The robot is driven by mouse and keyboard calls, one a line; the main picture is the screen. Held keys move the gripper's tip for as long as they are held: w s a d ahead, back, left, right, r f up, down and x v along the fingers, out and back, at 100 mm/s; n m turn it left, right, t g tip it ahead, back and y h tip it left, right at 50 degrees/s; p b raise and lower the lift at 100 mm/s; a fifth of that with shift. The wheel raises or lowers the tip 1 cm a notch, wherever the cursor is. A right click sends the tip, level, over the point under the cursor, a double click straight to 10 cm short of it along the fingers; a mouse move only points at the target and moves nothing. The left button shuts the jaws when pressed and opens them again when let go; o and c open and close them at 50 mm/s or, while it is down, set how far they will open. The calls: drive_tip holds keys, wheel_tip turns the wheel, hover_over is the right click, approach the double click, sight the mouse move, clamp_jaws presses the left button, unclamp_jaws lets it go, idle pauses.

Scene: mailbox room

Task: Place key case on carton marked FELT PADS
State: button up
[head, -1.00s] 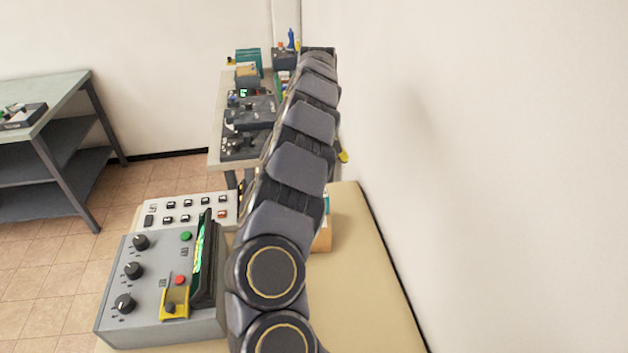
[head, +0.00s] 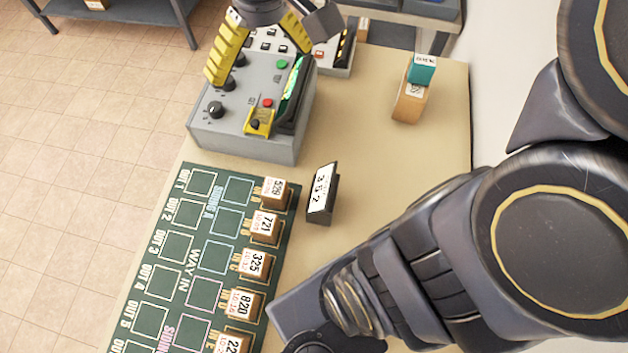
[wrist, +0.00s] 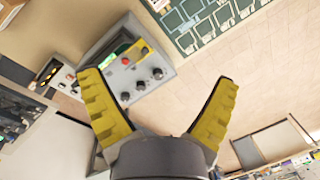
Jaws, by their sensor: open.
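My gripper (head: 258,58) has yellow fingers spread wide. It is at the top of the head view, in front of the grey control box (head: 245,120). The wrist view also shows my gripper (wrist: 160,84) open, with nothing between the fingers. A tan carton (head: 408,108) stands on the cream table to the right, with a teal item (head: 421,74) on top. Both bear white labels too small to read. I cannot make out the words FELT PADS, and I cannot tell which thing is the key case.
A green board (head: 170,245) holds a column of numbered tan blocks (head: 264,228). The cream table (head: 375,150) is bare between the control box and the carton. A wall runs along the right.

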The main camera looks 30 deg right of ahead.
drive_tip(key=s+a+f, duration=0.1)
drive_tip(key=s+f, duration=0.1)
drive_tip(key=s, duration=0.6)
drive_tip(key=s+a+f+g+h, duration=0.1)
drive_tip(key=s+f, duration=0.1)
drive_tip(key=s, duration=0.5)
drive_tip(key=shift+s+a+f, duration=0.15)
drive_tip(key=shift+s+a, duration=0.25)
